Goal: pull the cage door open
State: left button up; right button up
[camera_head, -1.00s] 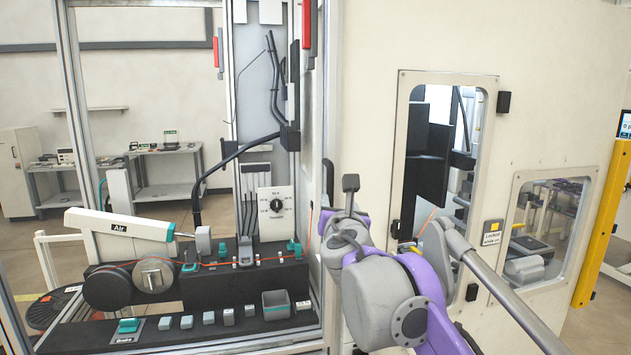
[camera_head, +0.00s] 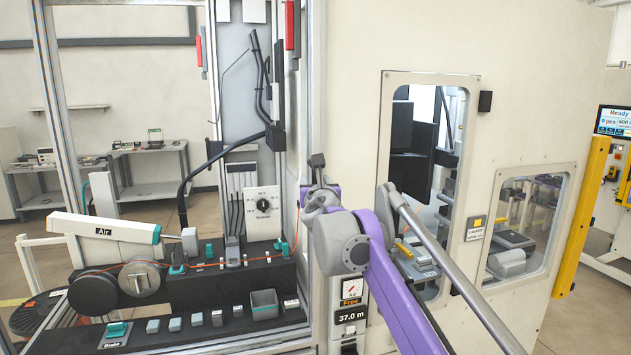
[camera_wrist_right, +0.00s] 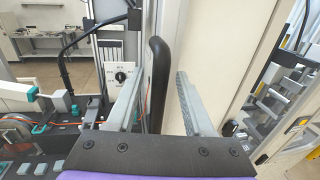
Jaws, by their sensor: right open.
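A black upright bar handle (camera_wrist_right: 158,75) stands beside the cage's post in the right wrist view. My right gripper (camera_wrist_right: 155,95) is open, with one finger on each side of the handle. I see no clear contact between fingers and handle. In the head view my right gripper (camera_head: 317,180) is at the right edge of the metal-framed cage (camera_head: 48,120), and my purple arm hides part of that area. The handle is hard to make out there. I cannot tell the door's exact outline. My left gripper is not in view.
Inside the cage are a black bench (camera_head: 215,290) with orange wire, a grey bin (camera_head: 264,305) and a dial box (camera_head: 263,212). A cream wall with a framed window (camera_head: 477,105) is to the right. A yellow post (camera_head: 582,215) stands farther right.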

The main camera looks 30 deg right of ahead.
jog(key=shift+c, duration=0.4)
grip_shut()
dwell(1.1)
